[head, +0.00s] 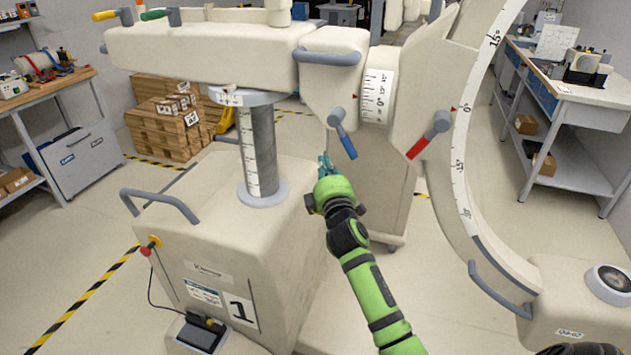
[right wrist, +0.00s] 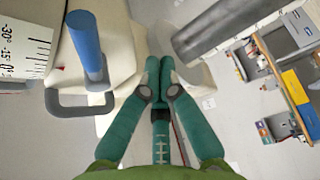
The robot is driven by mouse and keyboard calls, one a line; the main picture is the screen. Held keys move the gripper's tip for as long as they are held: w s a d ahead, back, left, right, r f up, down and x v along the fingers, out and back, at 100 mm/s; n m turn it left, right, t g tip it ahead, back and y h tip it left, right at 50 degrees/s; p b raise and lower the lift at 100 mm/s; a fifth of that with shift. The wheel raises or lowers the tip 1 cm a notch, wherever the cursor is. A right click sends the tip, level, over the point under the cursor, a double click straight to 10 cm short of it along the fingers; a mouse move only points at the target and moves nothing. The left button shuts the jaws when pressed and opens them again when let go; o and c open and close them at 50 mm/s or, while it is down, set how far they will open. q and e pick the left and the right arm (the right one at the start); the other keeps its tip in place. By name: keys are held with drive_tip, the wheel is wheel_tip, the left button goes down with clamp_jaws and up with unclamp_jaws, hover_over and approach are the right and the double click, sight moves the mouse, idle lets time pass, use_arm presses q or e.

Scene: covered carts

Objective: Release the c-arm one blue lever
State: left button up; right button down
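The c-arm cart (head: 230,260) marked with a 1 carries a beige c-arm. Its blue lever (head: 343,135) hangs tilted from a grey pivot beside a white scale, with its blue end low and to the right. The lever also shows at the upper left of the right wrist view (right wrist: 88,48). My right gripper (head: 325,162) is just below and left of the lever's end in the head view, apart from it. Its teal fingertips (right wrist: 159,66) are together in the right wrist view, with nothing seen between them. My left gripper is not in view.
A red lever (head: 428,136) sits to the right, near the curved arm (head: 465,160). A grey handle (head: 327,57) is above the blue lever, and a grey column (head: 258,150) stands left of my gripper. Workbenches stand at both sides.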

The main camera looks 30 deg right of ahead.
use_arm(q)
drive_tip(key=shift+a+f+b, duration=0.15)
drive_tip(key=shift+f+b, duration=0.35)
drive_tip(key=shift+b, duration=0.05)
use_arm(e)
drive_tip(key=s+a+r, duration=0.2)
drive_tip(key=s+a, duration=0.1)
drive_tip(key=s, duration=0.5)
drive_tip(key=shift+s+r, duration=0.15)
drive_tip(key=shift+r, duration=0.15)
